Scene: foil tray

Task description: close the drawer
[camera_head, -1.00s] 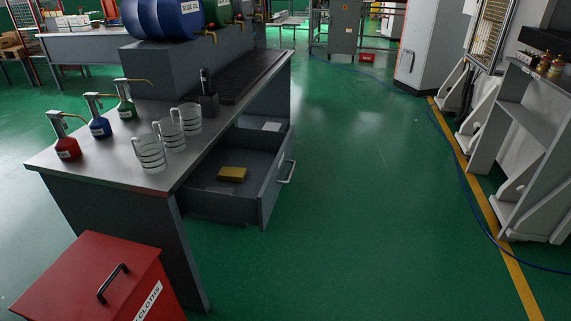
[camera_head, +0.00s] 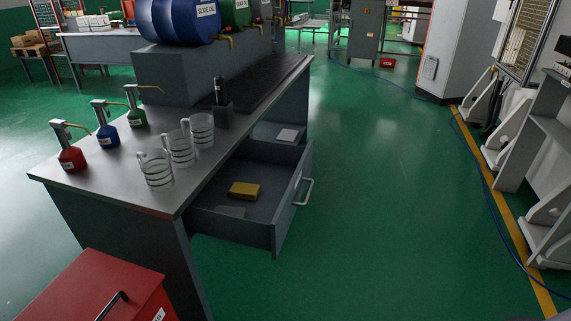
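The grey drawer (camera_head: 290,210) stands open, pulled out to the right from under the metal workbench (camera_head: 105,178). Its bar handle (camera_head: 304,191) is on the outer face of its front panel. Neither of my grippers shows in the head view.
Three oil cans and three clear jugs (camera_head: 179,149) stand on the bench, with drums (camera_head: 180,20) behind. A red bin (camera_head: 95,290) is at the lower left. The green floor right of the drawer is clear up to the machines and a blue hose (camera_head: 490,205).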

